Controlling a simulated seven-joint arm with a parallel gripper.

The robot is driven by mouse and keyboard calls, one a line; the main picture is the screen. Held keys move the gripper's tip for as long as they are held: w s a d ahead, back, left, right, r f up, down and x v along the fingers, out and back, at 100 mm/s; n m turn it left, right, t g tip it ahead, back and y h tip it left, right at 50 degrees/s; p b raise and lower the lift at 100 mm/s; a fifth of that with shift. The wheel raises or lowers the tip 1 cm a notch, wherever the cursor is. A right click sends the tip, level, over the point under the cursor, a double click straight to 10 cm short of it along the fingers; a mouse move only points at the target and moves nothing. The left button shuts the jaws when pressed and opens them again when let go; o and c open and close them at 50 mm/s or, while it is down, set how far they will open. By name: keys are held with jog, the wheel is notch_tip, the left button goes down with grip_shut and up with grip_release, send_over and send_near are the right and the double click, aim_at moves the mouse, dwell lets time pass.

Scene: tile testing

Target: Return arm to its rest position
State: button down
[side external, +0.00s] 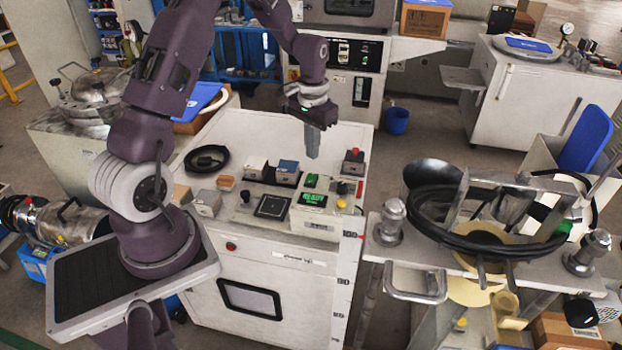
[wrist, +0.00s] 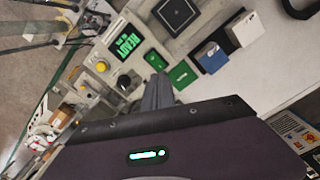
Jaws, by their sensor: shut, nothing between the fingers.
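My gripper (side external: 312,143) points down above the back right part of the white workbench (side external: 270,122) in the side external view, with clear air between its tips and the bench top. Its fingers are together and hold nothing. In the wrist view the closed fingers (wrist: 158,92) point toward the control box (wrist: 112,62) with the green READY screen (wrist: 127,43). My arm reaches from its base at the left, up and over to the bench.
On the bench are the READY box (side external: 318,212), a black square plate (side external: 272,206), small blocks (side external: 287,172), a red button box (side external: 353,161) and a black round dish (side external: 207,158). A metal rig with a black ring (side external: 440,235) stands right of the bench.

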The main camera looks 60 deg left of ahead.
jog(key=shift+r, duration=0.5)
jog(key=s+d+r+m+t, duration=0.1)
jog(key=s+d+r, duration=0.4)
jog(key=r, duration=0.4)
jog(key=s+d+r+m+t, duration=0.1)
jog(key=s+d+r+t, duration=0.15)
jog(key=d+r, duration=0.5)
jog(key=s+d+r, duration=0.1)
jog(key=s+d, duration=0.1)
jog(key=s, duration=0.3)
jog(key=s+d+r+t, duration=0.1)
jog(key=s+d, duration=0.1)
jog(key=s, duration=0.3)
jog(key=s+d+r+m+t, duration=0.1)
jog(key=s+d, duration=0.1)
jog(key=s, duration=0.3)
jog(key=shift+s+d+r, duration=0.2)
jog(key=shift+s+d, duration=0.1)
